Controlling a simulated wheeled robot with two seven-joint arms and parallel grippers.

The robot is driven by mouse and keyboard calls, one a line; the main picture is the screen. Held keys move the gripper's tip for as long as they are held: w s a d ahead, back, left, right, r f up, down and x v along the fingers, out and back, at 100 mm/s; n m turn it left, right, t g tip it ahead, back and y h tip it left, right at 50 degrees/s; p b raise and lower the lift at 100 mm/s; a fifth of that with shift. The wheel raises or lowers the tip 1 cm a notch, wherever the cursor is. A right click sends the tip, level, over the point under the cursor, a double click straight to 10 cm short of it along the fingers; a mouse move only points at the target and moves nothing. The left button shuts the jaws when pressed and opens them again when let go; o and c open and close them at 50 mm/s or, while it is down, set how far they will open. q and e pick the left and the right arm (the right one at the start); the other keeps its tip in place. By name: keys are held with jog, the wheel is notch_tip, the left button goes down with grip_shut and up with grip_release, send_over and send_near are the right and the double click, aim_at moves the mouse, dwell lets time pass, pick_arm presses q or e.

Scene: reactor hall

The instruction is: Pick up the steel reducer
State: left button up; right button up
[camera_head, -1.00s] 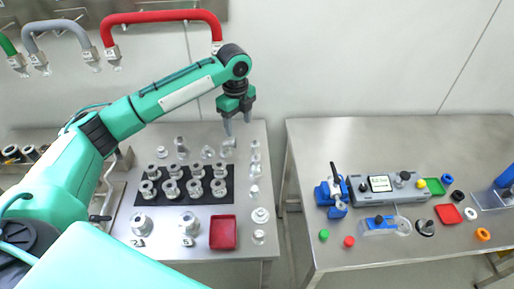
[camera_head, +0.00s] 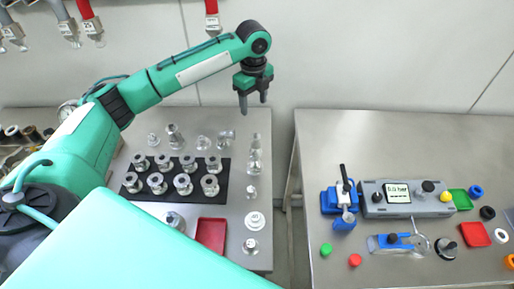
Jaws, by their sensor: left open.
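Several small steel fittings stand on the left steel table (camera_head: 267,180); I cannot tell for sure which is the reducer. A stepped fitting (camera_head: 174,136) stands in the back row, with a fitting lying on its side (camera_head: 227,135) farther right. A column of small fittings (camera_head: 254,156) runs down the right side. My left gripper (camera_head: 253,105) is open and empty, pointing down, near the back right edge of this table in the picture. It appears to be above the fittings and apart from them. My right gripper is not in view.
A black mat (camera_head: 225,180) holds two rows of fittings, with a red tray (camera_head: 211,234) in front. A gap separates the right table (camera_head: 330,135), which bears a blue vise (camera_head: 338,200) and a grey instrument box (camera_head: 408,198).

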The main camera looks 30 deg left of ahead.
aim_at(256, 137)
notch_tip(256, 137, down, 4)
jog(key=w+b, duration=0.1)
jog(key=b, duration=0.2)
pick_arm(q)
jog(key=f+p, duration=0.1)
jog(key=f, duration=0.5)
jog(key=f+p, duration=0.1)
jog(key=f, duration=0.5)
jog(key=shift+w+f, duration=0.2)
jog(key=shift+f, duration=0.15)
jog(key=shift+f+p, duration=0.2)
jog(key=shift+p, duration=0.1)
jog(key=f+p, duration=0.2)
jog(key=f, duration=0.2)
jog(key=shift+d+f, duration=0.15)
jog(key=shift+d, duration=0.05)
jog(key=shift+f, duration=0.25)
jog(key=c, duration=1.1)
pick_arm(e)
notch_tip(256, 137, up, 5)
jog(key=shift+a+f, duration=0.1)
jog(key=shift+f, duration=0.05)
pick_arm(q)
jog(key=shift+o, duration=0.2)
